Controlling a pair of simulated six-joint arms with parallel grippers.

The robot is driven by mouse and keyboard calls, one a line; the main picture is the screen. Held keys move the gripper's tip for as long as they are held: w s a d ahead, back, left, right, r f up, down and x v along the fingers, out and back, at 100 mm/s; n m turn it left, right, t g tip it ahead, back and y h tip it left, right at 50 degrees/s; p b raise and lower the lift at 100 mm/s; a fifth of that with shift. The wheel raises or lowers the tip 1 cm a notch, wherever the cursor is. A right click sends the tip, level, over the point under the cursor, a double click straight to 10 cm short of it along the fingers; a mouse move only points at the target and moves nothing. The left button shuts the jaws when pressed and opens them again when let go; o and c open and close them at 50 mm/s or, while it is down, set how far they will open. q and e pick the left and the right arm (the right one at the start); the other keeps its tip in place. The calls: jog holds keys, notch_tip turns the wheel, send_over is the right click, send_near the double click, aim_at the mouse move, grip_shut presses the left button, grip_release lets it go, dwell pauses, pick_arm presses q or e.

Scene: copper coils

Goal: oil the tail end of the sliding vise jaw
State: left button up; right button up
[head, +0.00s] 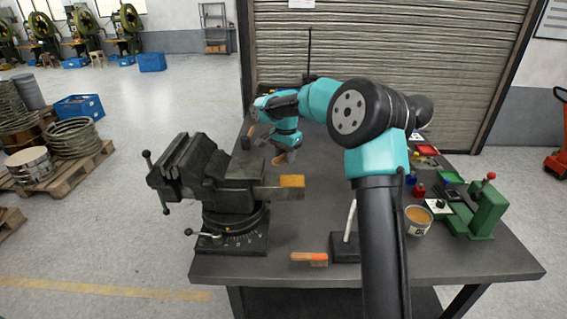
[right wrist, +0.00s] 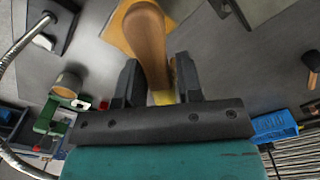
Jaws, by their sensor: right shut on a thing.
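The dark vise (head: 215,190) stands on the left of the workbench. Its sliding jaw's tail sticks out to the right, with an orange-tan end (head: 291,181). My right gripper (head: 281,155) is beyond this tail end in the head view, apart from it. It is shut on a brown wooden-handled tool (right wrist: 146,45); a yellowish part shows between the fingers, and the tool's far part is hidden. A tan patch behind the handle in the right wrist view looks like the tail end (right wrist: 115,36). The oil can (head: 418,221) stands open at the right. My left gripper is not in view.
An orange-handled brush (head: 309,258) lies near the front edge. A lamp base (head: 345,248) stands beside it. A green press (head: 487,212) and small coloured trays are at the right. A mallet-like tool (right wrist: 313,62) and a blue container (right wrist: 274,127) show in the wrist view.

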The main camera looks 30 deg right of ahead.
jog(key=shift+r, duration=1.3)
